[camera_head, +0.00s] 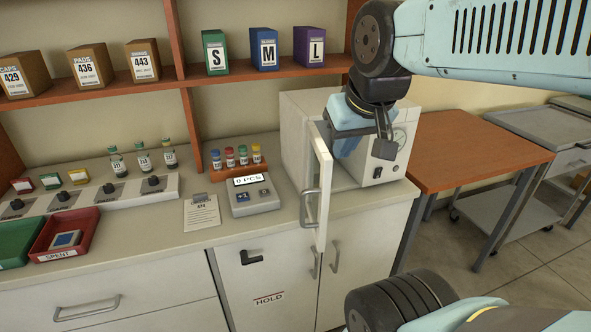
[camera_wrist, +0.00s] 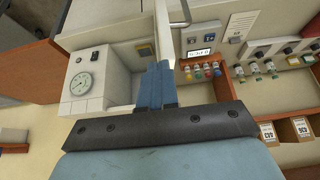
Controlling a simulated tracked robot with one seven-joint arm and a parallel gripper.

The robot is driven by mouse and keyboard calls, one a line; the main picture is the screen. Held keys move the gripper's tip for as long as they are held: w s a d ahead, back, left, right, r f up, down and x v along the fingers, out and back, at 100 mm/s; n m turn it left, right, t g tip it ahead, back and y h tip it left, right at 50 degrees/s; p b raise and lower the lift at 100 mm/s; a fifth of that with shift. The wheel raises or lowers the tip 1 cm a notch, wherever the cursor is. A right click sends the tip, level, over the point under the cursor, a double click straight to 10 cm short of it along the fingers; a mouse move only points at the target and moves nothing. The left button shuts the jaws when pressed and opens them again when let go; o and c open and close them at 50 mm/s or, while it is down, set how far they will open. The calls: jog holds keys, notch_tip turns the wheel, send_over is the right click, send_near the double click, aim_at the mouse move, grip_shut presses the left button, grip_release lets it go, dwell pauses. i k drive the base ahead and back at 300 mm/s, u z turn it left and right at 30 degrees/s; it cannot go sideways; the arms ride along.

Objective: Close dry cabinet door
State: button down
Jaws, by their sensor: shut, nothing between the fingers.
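The dry cabinet (camera_head: 298,128) is a white box on the counter, with a gauge on its front panel; it also shows in the wrist view (camera_wrist: 115,80). Its door (camera_head: 321,192) stands open, swung out toward the counter's front edge and seen nearly edge-on. The door's grey handle (camera_head: 308,208) is on its left face. In the wrist view the door (camera_wrist: 163,30) runs up from my fingertips. My gripper (camera_head: 346,148) is shut and empty, in front of the cabinet and right of the door. Its blue fingers (camera_wrist: 155,72) are close to the door; I cannot tell whether they touch.
A scale (camera_head: 252,195) and a rack of capped vials (camera_head: 238,172) stand left of the door. A clipboard (camera_head: 201,213) and a red tray (camera_head: 70,232) lie further left. A wooden table (camera_head: 470,155) stands right of the counter.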

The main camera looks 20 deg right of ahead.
aim_at(319, 224)
jog(key=u, duration=0.05)
jog(key=k, duration=0.4)
jog(key=u, duration=0.95)
jog(key=k, duration=1.4)
jog(key=z, duration=0.5)
jog(key=i, duration=1)
jog(key=u, duration=0.1)
